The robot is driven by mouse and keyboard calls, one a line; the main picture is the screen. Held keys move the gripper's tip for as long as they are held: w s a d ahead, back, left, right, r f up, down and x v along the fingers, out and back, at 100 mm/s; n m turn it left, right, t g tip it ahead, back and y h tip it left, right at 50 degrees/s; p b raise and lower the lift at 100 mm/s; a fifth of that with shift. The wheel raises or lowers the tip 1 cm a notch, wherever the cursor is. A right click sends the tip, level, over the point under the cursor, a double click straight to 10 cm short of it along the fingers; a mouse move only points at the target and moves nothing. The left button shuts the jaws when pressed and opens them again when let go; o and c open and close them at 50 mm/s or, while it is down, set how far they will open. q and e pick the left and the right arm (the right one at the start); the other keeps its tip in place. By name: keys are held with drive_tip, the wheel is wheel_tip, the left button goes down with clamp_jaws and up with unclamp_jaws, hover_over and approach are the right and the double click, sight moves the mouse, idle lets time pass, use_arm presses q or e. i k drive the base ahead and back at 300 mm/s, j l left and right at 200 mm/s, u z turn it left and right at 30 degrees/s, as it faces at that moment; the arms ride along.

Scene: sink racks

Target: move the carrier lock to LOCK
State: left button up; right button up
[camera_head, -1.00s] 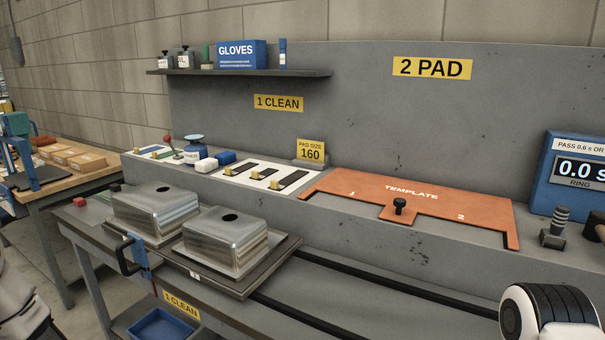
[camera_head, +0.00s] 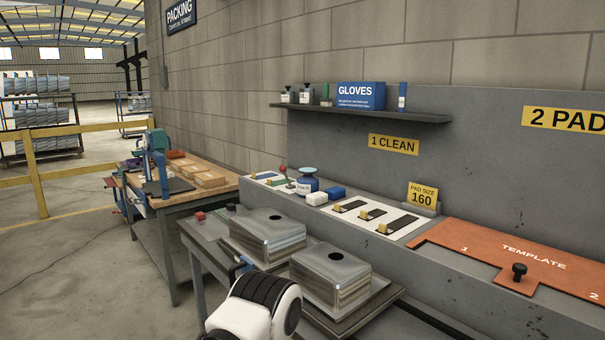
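The carrier (camera_head: 392,299) is a dark flat tray on the bench at the lower middle. It bears two upturned steel sinks, a rear left one (camera_head: 265,238) and a front right one (camera_head: 338,276), each with a dark round hole. A small blue piece with a black handle (camera_head: 241,265) shows at the carrier's left edge, partly hidden by one of my arm links. It may be the carrier lock; its position and any LOCK marking cannot be read. Neither gripper's fingers are in view.
A red block (camera_head: 200,217) and a dark block (camera_head: 231,207) sit on the bench's left end. An orange template (camera_head: 520,255) lies on the ledge at right. A wooden-topped packing table (camera_head: 187,185) stands at left, with open floor in front.

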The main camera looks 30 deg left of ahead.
sight(282, 168)
drive_tip(key=i+j, duration=0.1)
drive_tip(key=j, duration=0.3)
drive_tip(key=i+j+z, duration=0.15)
drive_tip(key=j, duration=0.7)
drive_tip(key=i+j+z, duration=0.1)
drive_tip(key=j, duration=0.35)
